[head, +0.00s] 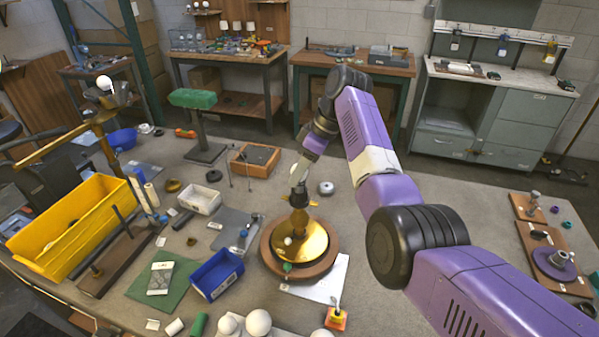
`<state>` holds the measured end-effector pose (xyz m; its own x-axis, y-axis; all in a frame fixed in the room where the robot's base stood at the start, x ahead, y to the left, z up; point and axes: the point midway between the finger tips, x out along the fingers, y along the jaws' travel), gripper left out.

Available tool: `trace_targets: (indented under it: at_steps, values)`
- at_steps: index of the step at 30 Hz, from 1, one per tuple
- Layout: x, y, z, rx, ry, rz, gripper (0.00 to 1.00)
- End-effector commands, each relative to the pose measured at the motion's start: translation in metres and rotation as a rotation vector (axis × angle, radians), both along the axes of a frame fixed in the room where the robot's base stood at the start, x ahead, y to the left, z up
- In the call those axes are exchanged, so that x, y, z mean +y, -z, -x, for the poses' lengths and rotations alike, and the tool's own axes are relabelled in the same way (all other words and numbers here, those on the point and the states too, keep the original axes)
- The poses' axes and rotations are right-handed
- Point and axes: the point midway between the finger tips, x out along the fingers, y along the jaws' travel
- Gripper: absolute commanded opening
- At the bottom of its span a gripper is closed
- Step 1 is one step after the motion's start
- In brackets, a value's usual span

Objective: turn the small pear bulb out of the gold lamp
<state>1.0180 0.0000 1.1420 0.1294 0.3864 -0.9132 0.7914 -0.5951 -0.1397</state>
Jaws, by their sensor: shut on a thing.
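The gold lamp (313,240) stands upright on a round wooden base near the middle of the table, with a wide gold dish and a short stem. My gripper (298,190) points down at the top of the stem and is shut there on the small pear bulb. The fingers hide most of the bulb, so I cannot tell how deep it sits in the lamp. A small white ball shape (288,241) shows on the gold dish.
A blue bin (216,273) and a white tray (199,198) stand left of the lamp. A large yellow crate (70,222) is further left. White globes (258,323) lie at the front edge. A wooden board (553,243) with a purple part is at the right.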

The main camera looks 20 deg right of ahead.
Motion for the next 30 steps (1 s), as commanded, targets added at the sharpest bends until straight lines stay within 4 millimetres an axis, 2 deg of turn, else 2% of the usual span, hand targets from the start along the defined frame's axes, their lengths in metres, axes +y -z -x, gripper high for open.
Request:
trace_targets:
  at_steps: [11, 24, 30]
  values:
    - [0.0, -0.003, 0.0, -0.001, 0.0, 0.001, 0.08]
    - [-0.001, -0.029, 0.0, -0.001, 0.001, 0.001, 0.08]
    - [-0.001, -0.032, 0.0, 0.001, 0.001, 0.001, 0.08]
